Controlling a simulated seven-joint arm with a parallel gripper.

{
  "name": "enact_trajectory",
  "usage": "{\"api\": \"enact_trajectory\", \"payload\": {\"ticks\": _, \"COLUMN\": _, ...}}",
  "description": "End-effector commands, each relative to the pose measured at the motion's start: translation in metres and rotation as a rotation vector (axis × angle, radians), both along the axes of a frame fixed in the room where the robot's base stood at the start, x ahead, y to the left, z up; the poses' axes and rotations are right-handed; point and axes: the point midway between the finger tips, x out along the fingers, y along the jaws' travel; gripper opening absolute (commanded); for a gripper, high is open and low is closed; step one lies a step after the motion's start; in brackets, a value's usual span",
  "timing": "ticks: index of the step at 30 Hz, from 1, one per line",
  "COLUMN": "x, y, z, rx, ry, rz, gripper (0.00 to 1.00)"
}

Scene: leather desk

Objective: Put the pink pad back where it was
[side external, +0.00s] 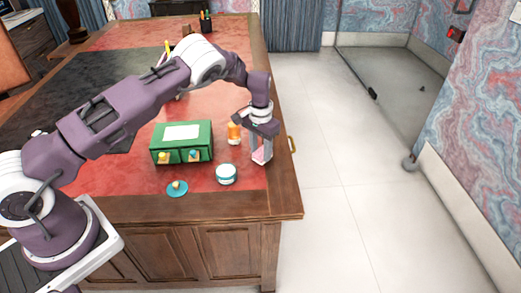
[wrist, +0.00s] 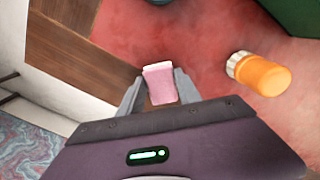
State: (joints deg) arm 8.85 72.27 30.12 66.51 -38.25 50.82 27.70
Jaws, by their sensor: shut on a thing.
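The pink pad (wrist: 160,85) is a small pink block with a pale top edge, seen between my gripper's fingers in the wrist view. In the side view the pink pad (side external: 258,155) shows low between the fingers, near the desk's right edge. My gripper (side external: 261,158) points down and is shut on the pad; its fingers also show in the wrist view (wrist: 159,92). I cannot tell whether the pad touches the desk.
A white and teal round jar (side external: 226,174), a small teal disc with a knob (side external: 177,188) and a green box with drawers (side external: 182,136) are further left. The desk's wooden edge (side external: 285,180) is close on the right.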

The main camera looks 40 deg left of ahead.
Motion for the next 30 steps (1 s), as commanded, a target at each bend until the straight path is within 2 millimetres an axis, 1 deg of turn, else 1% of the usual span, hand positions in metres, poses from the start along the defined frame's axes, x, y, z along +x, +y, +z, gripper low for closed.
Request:
{"api": "enact_trajectory", "payload": {"ticks": 2, "x": 0.0, "y": 0.0, "z": -0.003, "rx": 0.0, "ry": 0.0, "rz": 0.0, "gripper": 0.02}}
{"api": "enact_trajectory", "payload": {"ticks": 3, "x": 0.0, "y": 0.0, "z": -0.002, "rx": 0.0, "ry": 0.0, "rz": 0.0, "gripper": 0.48}}
{"api": "enact_trajectory", "payload": {"ticks": 5, "x": 0.0, "y": 0.0, "z": -0.002, "rx": 0.0, "ry": 0.0, "rz": 0.0, "gripper": 0.6}}
{"api": "enact_trajectory", "payload": {"ticks": 6, "x": 0.0, "y": 0.0, "z": -0.002, "rx": 0.0, "ry": 0.0, "rz": 0.0, "gripper": 0.62}}
{"api": "enact_trajectory", "payload": {"ticks": 14, "x": 0.0, "y": 0.0, "z": -0.001, "rx": 0.0, "ry": 0.0, "rz": 0.0, "gripper": 0.62}}
{"api": "enact_trajectory", "payload": {"ticks": 17, "x": 0.001, "y": 0.0, "z": 0.008, "rx": -0.001, "ry": -0.002, "rz": 0.0, "gripper": 0.62}}
{"api": "enact_trajectory", "payload": {"ticks": 20, "x": 0.001, "y": 0.0, "z": 0.033, "rx": -0.001, "ry": -0.005, "rz": 0.001, "gripper": 0.62}}
{"api": "enact_trajectory", "payload": {"ticks": 21, "x": 0.002, "y": 0.0, "z": 0.044, "rx": -0.001, "ry": -0.006, "rz": 0.0, "gripper": 0.62}}
{"api": "enact_trajectory", "payload": {"ticks": 25, "x": 0.002, "y": 0.0, "z": 0.08, "rx": -0.001, "ry": -0.005, "rz": 0.0, "gripper": 0.62}}
{"api": "enact_trajectory", "payload": {"ticks": 27, "x": 0.001, "y": 0.001, "z": 0.096, "rx": -0.001, "ry": -0.004, "rz": 0.0, "gripper": 0.62}}
{"api": "enact_trajectory", "payload": {"ticks": 30, "x": 0.001, "y": 0.0, "z": 0.112, "rx": 0.0, "ry": -0.002, "rz": 0.0, "gripper": 0.62}}
